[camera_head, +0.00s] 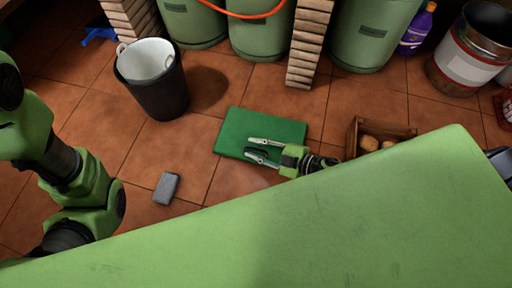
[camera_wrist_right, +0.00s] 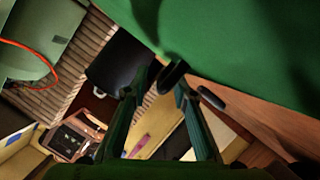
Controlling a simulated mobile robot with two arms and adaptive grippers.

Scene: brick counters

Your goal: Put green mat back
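The green mat (camera_head: 232,131) lies flat on the tiled floor in the middle of the head view. My right gripper (camera_head: 250,149) comes in from the right over the mat, and its two fingers are spread apart. In the head view nothing shows between the fingers. In the right wrist view a large dark green surface, which looks like the mat (camera_wrist_right: 250,40), fills the upper right, close beyond the fingertips (camera_wrist_right: 165,80). I cannot tell whether a finger touches it. My left arm is at the left edge, with its gripper out of view.
A grey block (camera_head: 166,188) lies left of the mat. A black bin (camera_head: 160,95) stands at upper left. A wooden crate (camera_head: 354,137) with round brown items stands right of the mat. Green barrels (camera_head: 262,35), a brick pillar (camera_head: 308,45) and a metal drum (camera_head: 468,62) line the back.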

